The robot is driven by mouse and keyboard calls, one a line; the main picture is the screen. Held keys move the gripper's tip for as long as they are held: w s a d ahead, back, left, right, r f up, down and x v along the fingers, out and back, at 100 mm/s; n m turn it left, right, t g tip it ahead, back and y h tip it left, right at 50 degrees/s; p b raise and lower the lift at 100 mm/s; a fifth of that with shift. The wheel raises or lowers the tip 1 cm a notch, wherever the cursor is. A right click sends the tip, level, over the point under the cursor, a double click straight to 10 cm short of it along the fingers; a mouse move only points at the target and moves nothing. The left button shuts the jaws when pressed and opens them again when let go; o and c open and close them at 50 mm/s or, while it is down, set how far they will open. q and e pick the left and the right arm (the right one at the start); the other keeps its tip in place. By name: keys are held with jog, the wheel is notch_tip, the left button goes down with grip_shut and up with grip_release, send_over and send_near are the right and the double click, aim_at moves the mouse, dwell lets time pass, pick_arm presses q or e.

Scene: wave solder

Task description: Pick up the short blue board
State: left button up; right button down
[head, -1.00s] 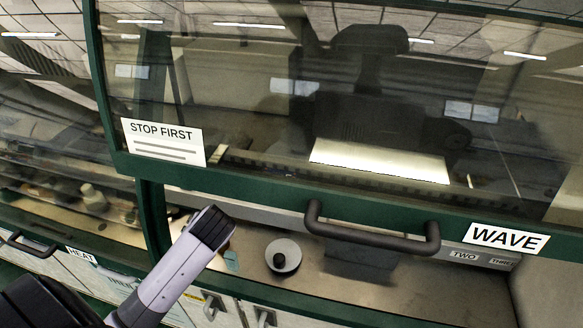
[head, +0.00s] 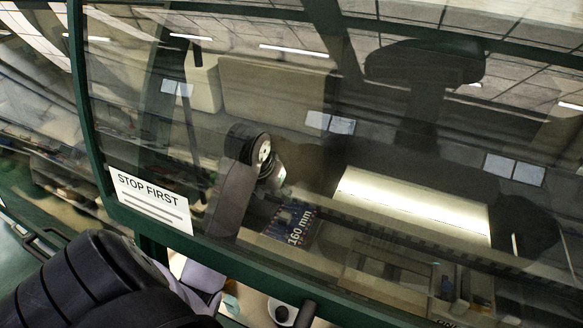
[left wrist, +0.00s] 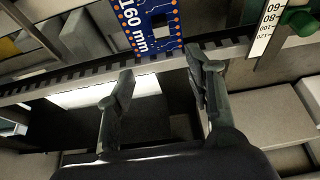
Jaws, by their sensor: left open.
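A blue board (head: 296,222) printed "160 mm" shows through the glass in the head view, by the dark toothed rail. In the left wrist view the blue board (left wrist: 158,28) is at the top centre, with orange dots along its edges and its near edge at the toothed rail. My left gripper (left wrist: 160,68) is open and empty. Its two fingers point toward the board's near edge, apart from it in the picture. The gap between them and the board is hard to judge. In the head view my left arm is partly behind the glass, and its fingertips cannot be made out.
A green-framed glass sash (head: 75,110) with a "STOP FIRST" sign (head: 150,200) covers the machine. The toothed rail (left wrist: 80,80) crosses in front of the board. A white scale (left wrist: 265,28) and a green knob (left wrist: 300,20) are at the right. A bright panel (head: 412,205) lies behind the rail.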

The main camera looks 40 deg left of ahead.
pick_arm(q)
jog(key=b+x, duration=0.1)
jog(key=x, duration=1)
jog(key=shift+f, duration=0.75)
jog(key=p+x, duration=0.1)
jog(key=x, duration=0.2)
jog(key=shift+a+f+p, duration=0.2)
jog(key=shift+f+p, duration=0.1)
jog(key=shift+p, duration=0.1)
jog(key=shift+w+f, duration=0.15)
jog(key=shift+f, duration=0.2)
pick_arm(e)
jog(key=shift+w+a+r, duration=0.15)
jog(key=shift+a+r, duration=0.05)
jog(key=shift+a, duration=0.05)
pick_arm(q)
jog(key=shift+c, duration=0.2)
grip_shut()
